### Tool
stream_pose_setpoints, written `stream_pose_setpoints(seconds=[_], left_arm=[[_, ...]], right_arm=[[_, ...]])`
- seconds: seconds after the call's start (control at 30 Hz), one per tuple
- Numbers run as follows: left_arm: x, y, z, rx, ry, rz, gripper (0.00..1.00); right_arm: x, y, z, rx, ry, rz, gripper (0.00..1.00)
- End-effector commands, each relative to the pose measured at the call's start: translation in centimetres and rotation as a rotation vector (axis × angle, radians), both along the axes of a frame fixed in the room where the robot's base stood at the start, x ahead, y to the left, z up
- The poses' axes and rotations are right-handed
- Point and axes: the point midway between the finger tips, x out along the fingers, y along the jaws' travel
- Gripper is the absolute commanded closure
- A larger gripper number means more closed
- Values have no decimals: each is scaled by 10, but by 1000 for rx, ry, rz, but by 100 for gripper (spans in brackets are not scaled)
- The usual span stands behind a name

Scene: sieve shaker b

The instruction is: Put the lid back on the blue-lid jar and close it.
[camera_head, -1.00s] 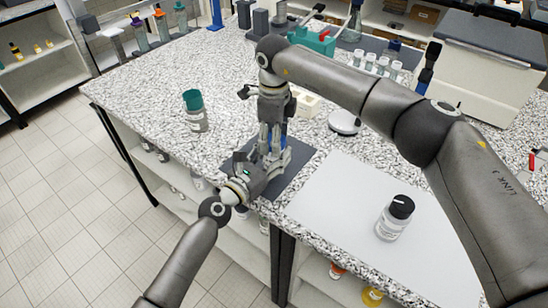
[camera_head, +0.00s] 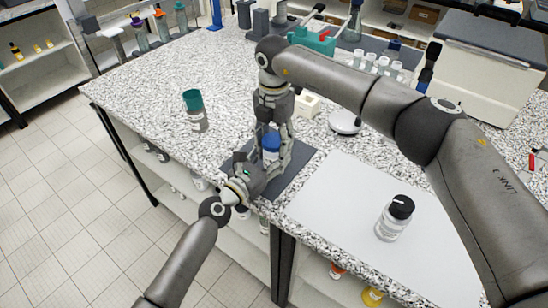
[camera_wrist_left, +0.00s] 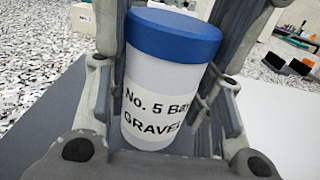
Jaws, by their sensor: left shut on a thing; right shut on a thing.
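The jar (camera_wrist_left: 150,100) is white with a label reading "No. 5" and "GRAVEL", and it stands on a dark grey mat (camera_head: 297,177). Its blue lid (camera_wrist_left: 173,35) sits on top and looks level in the left wrist view. The lid also shows in the head view (camera_head: 271,143). My left gripper (camera_head: 264,172) is shut on the jar body from the front left, with its fingers on both sides of it. My right gripper (camera_head: 274,140) points down from above and is shut on the blue lid. Whether the lid is fully tight cannot be told.
A teal-lid jar (camera_head: 195,112) stands to the left on the speckled counter. A black-lid jar (camera_head: 394,218) stands on the white board (camera_head: 340,190) at the right. Behind my right gripper are a small cream block (camera_head: 306,104) and a round white dish (camera_head: 344,122).

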Motion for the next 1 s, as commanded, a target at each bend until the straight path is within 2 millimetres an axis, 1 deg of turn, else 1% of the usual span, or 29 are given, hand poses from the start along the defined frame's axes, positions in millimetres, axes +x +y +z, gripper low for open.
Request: stream_pose_setpoints(seconds=[0.1, 0.4, 0.47, 0.6, 0.63, 0.7, 0.8, 0.83, 1.0], left_arm=[[0, -1, 0, 0, 0, -1, 100], [-1, -1, 0, 0, 0, -2, 100], [-1, -1, 0, 0, 0, -2, 100], [-1, -1, 0, 0, 0, -2, 100], [-1, -1, 0, 0, 0, -2, 100], [-1, -1, 0, 0, 0, -2, 100], [-1, -1, 0, 0, 0, -2, 100], [-1, -1, 0, 0, 0, -2, 100], [0, 0, 0, 0, 0, -1, 100]], right_arm=[[1, 0, 0, 0, -3, -219, 76], [1, -1, 0, 1, -3, -753, 76], [1, -1, 0, 1, -3, -831, 76], [1, -1, 0, 1, -3, -829, 76], [1, -1, 0, 0, -4, -828, 46], [1, -1, 0, 1, -3, -828, 37], [1, -1, 0, 0, -3, -827, 24], [1, -1, 0, 0, -3, -826, 22], [1, -1, 0, -1, -1, -825, 22]])
